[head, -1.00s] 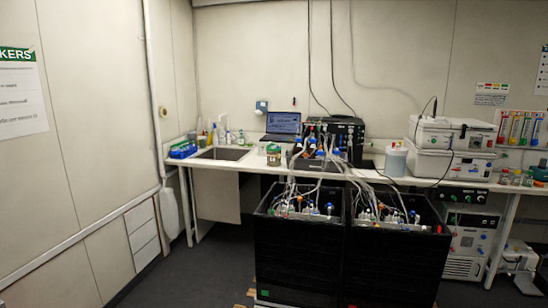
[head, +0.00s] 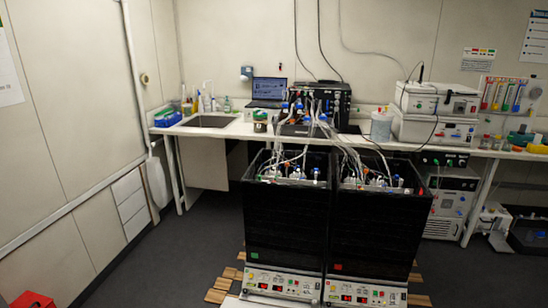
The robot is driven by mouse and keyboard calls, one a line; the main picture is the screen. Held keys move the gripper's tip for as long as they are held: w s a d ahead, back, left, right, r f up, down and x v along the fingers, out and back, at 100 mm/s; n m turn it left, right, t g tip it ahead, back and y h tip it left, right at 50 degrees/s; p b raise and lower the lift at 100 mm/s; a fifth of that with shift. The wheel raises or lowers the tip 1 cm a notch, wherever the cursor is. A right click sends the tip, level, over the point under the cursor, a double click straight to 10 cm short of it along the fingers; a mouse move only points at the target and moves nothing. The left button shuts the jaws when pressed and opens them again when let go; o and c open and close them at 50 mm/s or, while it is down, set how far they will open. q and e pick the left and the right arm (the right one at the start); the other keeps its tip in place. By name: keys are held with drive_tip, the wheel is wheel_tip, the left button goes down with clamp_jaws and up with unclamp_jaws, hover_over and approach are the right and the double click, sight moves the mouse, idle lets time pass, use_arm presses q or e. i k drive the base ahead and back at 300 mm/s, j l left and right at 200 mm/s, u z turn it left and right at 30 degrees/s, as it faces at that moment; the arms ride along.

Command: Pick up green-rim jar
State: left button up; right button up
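A small jar with a greenish rim (head: 260,121) stands on the white bench between the sink and the black equipment, in front of the laptop. It is small in the head view, so its details are hard to tell. Neither of my grippers shows in the head view.
Two tall black shaker bioreactors (head: 286,222) with tubes stand on wooden pallets before the bench (head: 225,130). A sink (head: 210,121), a laptop (head: 268,91) and a white tub (head: 381,126) are on the bench. Open floor (head: 185,250) lies at left; a red box (head: 33,300) is at the lower left.

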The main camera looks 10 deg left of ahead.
sight(259, 119)
drive_tip(key=i+j+u, duration=0.95)
drive_tip(key=i+u, duration=0.15)
drive_tip(key=i, duration=0.25)
drive_tip(key=i+j+u, duration=0.2)
drive_tip(key=i, duration=1.7)
drive_tip(key=i+z, duration=0.4)
drive_tip(key=i, duration=0.25)
drive_tip(key=i+j+z, duration=0.2)
drive_tip(key=i+z, duration=0.2)
drive_tip(key=i, duration=0.2)
